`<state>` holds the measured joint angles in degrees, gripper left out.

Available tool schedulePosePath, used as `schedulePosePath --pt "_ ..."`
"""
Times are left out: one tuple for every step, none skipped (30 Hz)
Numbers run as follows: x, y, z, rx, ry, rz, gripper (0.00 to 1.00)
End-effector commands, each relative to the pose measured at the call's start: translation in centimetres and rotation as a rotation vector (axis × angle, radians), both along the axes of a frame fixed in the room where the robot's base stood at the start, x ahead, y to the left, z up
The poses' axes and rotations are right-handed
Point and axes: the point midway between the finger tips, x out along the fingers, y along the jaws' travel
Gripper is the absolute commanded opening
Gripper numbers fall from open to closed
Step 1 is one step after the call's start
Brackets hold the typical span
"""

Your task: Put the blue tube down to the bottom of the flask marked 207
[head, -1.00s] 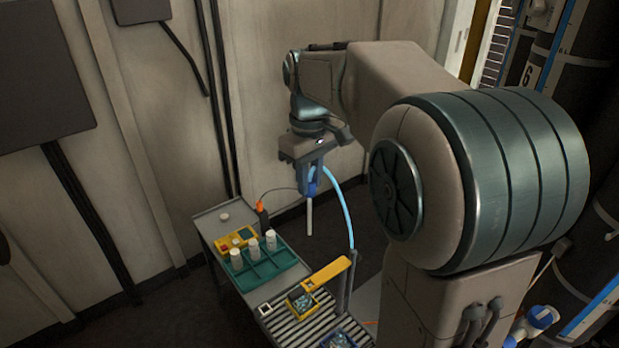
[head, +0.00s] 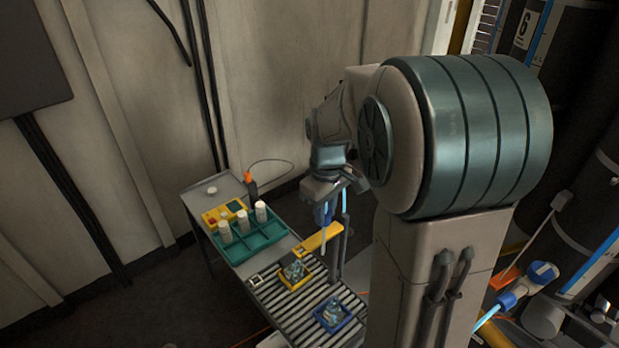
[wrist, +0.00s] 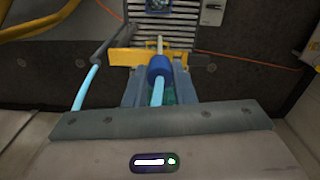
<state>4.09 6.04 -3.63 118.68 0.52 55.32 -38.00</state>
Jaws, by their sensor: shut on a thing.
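My gripper (head: 328,192) is shut on the blue collar of a tube (wrist: 158,66), low beside the yellow bar in the head view. The light blue hose of the tube runs from the collar toward the camera in the wrist view, and its pale thin end points away from my gripper. In the wrist view this end overlaps the yellow bar, and I cannot tell if they touch. No mark 207 is readable. White-capped bottles (head: 225,231) stand in the green tray, but I cannot tell if one is the flask.
A bench with the green tray (head: 262,243) and a roller conveyor (head: 290,303) is left of my arm. A yellow bar (head: 318,239) crosses the conveyor. A yellow bin and a blue bin (head: 334,318) sit on the rollers. Tall dark cylinders (head: 590,205) stand at the right.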

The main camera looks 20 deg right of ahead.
Motion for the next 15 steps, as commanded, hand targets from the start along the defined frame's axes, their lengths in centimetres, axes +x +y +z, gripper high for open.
schedulePosePath --pt "-0.8 -0.5 -2.9 0.001 0.006 -0.003 0.05" --pt "-1.2 -0.8 -4.0 0.001 0.005 -0.004 0.05" --pt "-1.6 -1.1 -5.4 0.001 0.005 -0.004 0.05" --pt "-2.0 -1.3 -6.4 0.001 0.005 -0.003 0.05" --pt "-2.3 -1.5 -7.2 0.000 0.004 -0.002 0.05" --pt "-2.8 -1.7 -8.2 0.000 0.004 -0.003 0.05" --pt "-3.1 -1.8 -8.9 0.000 0.004 -0.003 0.05" --pt "-3.3 -2.0 -9.5 0.000 0.002 -0.002 0.05" --pt "-3.7 -2.1 -10.1 0.000 0.002 -0.001 0.05" --pt "-3.8 -2.1 -10.5 0.000 0.002 -0.001 0.05" --pt "-4.0 -2.2 -10.8 -0.001 0.001 -0.001 0.05" --pt "-4.2 -2.3 -11.1 -0.001 0.001 -0.001 0.05" --pt "-4.3 -2.3 -11.3 -0.001 0.001 -0.001 0.05" --pt "-4.3 -2.4 -11.4 0.000 0.000 -0.001 0.05" --pt "-4.4 -2.4 -11.5 -0.001 0.000 -0.001 0.05"
